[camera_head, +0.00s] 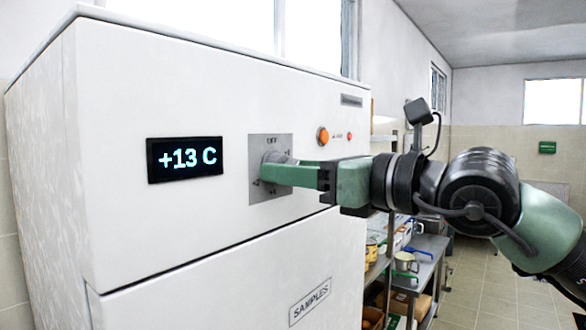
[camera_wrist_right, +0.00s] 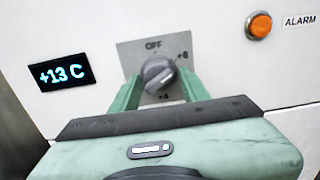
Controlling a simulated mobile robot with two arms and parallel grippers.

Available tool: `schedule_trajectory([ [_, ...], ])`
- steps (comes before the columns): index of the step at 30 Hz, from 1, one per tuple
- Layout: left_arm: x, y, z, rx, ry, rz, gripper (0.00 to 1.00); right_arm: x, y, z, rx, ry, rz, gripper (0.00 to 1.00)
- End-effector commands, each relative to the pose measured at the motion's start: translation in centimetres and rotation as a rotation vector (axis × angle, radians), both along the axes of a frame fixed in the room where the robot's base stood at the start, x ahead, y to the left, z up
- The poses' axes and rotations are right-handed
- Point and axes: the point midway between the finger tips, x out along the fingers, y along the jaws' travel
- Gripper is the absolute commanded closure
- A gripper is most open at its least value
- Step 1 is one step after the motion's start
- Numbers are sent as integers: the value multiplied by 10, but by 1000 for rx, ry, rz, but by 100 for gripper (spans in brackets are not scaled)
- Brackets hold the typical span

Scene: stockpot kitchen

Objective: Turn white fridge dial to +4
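The white fridge (camera_head: 190,85) fills the left of the head view. Its display (camera_head: 185,159) reads +13 C, and so does the display in the wrist view (camera_wrist_right: 61,72). The grey dial (camera_wrist_right: 158,73) sits on a grey plate with OFF at the top, a mark that looks like +8 at upper right and +4 below. My right gripper (camera_wrist_right: 159,76) reaches the dial with one green finger on each side of it. Whether the fingers press on the dial or leave a small gap is unclear. In the head view my right gripper (camera_head: 272,172) partly hides the dial. My left gripper is out of view.
A SAMPLES label (camera_head: 310,299) is on the lower door. A metal shelf with pots (camera_head: 405,262) stands beyond the fridge. The tiled floor at right is clear.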

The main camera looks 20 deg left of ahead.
Motion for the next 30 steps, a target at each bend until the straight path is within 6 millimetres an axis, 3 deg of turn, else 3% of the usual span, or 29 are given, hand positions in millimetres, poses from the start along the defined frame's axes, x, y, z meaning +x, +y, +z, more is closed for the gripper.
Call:
schedule_trajectory([
  [1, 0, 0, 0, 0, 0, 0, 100, 0, 0, 0, 0, 0, 0, 72],
  [4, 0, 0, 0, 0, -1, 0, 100, 0, 0, 0, 0, 0, 0, 100],
  [14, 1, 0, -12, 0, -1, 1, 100, 0, 0, -3, 14, 34, 0, 100],
  [30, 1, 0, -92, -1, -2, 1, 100, -2, 0, -5, 158, 420, 1, 100],
])
